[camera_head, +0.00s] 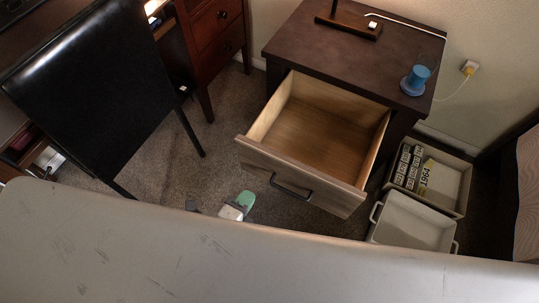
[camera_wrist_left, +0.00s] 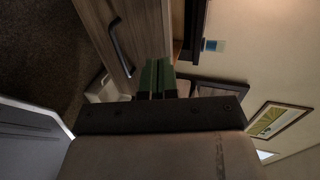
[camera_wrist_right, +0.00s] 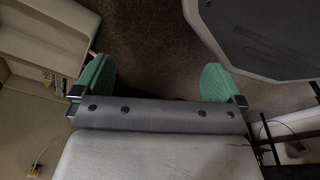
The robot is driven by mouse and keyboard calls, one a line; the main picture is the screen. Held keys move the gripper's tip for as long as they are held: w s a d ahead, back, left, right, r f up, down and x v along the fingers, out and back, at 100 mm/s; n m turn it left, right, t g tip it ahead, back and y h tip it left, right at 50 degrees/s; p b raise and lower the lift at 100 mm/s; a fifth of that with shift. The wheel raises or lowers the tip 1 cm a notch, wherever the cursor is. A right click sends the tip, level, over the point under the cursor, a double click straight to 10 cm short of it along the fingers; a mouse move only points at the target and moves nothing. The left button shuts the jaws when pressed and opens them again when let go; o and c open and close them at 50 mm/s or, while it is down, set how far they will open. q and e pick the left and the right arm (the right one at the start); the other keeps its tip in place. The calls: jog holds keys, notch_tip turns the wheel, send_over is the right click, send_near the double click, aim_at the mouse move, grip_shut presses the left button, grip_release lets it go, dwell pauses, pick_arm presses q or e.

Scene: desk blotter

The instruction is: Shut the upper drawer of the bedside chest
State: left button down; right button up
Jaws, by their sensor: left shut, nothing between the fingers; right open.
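The bedside chest (camera_head: 330,32) is dark brown, and its upper drawer (camera_head: 325,140) is pulled well out and looks empty. The drawer front is light wood with a dark bar handle (camera_head: 291,188), which also shows in the left wrist view (camera_wrist_left: 120,47). My left gripper (camera_head: 245,200) shows its green fingertip in front of the drawer front, left of the handle in the picture. In the left wrist view its green fingers (camera_wrist_left: 156,77) are shut together with nothing between them, close to the drawer front. My right gripper (camera_wrist_right: 156,82) is open and empty above the carpet.
Grey bins (camera_head: 412,222) stand on the floor right of the drawer. A black chair (camera_head: 90,85) and a desk with drawers (camera_head: 215,40) are at left.

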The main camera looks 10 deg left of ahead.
aim_at(275, 158)
pick_arm(q)
jog(key=x, duration=0.4)
jog(key=b+x, duration=0.1)
jog(key=x, duration=0.7)
jog(key=shift+w+d+r+b, duration=0.1)
jog(key=shift+w+r+b, duration=0.1)
jog(key=shift+r+b, duration=0.2)
jog(key=shift+w+d, duration=0.15)
jog(key=shift+w, duration=0.4)
pick_arm(e)
jog(key=w+r, duration=0.3)
jog(key=r, duration=0.1)
jog(key=shift+w+a+r, duration=0.25)
jog(key=shift+w+r, duration=0.15)
